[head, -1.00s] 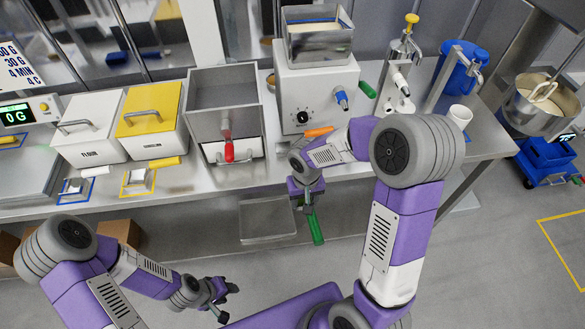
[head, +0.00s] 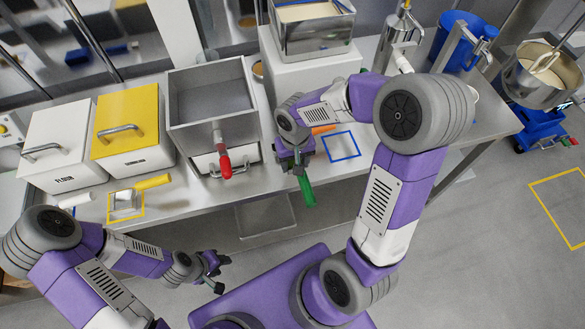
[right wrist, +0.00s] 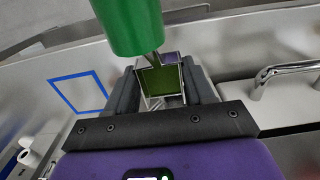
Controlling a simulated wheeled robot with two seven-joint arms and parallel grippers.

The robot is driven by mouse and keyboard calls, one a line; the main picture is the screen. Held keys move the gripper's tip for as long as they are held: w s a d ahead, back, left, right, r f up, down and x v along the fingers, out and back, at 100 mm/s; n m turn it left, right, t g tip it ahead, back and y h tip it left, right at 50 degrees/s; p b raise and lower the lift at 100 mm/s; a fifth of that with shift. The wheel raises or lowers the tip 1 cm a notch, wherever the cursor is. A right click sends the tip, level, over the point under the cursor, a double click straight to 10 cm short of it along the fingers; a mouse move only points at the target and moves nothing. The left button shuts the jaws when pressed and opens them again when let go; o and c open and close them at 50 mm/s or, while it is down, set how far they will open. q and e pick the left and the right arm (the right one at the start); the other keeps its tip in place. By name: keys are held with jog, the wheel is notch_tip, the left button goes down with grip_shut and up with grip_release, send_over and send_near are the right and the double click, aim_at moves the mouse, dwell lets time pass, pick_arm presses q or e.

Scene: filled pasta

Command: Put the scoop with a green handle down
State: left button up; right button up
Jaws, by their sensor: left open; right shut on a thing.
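The scoop's green handle (head: 307,190) sticks out from my right gripper (head: 298,163) toward the front of the bench. The green handle (right wrist: 128,25) fills the top middle of the right wrist view, close to the camera. My right gripper (right wrist: 162,85) is shut on the scoop; its scoop end is mostly hidden. A blue square outline (head: 341,146) on the bench top lies just right of this gripper. It also shows at the left in the right wrist view (right wrist: 80,92). My left gripper (head: 214,272) is open and empty, low in front of the bench.
A metal hopper with a red handle (head: 225,165) stands left of my right gripper. A yellow-handled scoop (head: 150,183) lies by a yellow outline, near white and yellow bins (head: 125,120). An orange handle (head: 323,129) lies behind my right gripper. The blue outline's inside looks clear.

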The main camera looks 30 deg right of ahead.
aim_at(295, 177)
notch_tip(295, 177, down, 5)
jog(key=shift+b, duration=0.45)
jog(key=shift+f, duration=0.2)
jog(key=shift+f, duration=0.2)
jog(key=o, duration=1)
jog(key=shift+o, duration=0.2)
jog(key=shift+r, duration=0.15)
jog(key=shift+r, duration=0.25)
notch_tip(295, 177, up, 12)
jog(key=shift+f+p, duration=0.15)
jog(key=shift+p, duration=1.05)
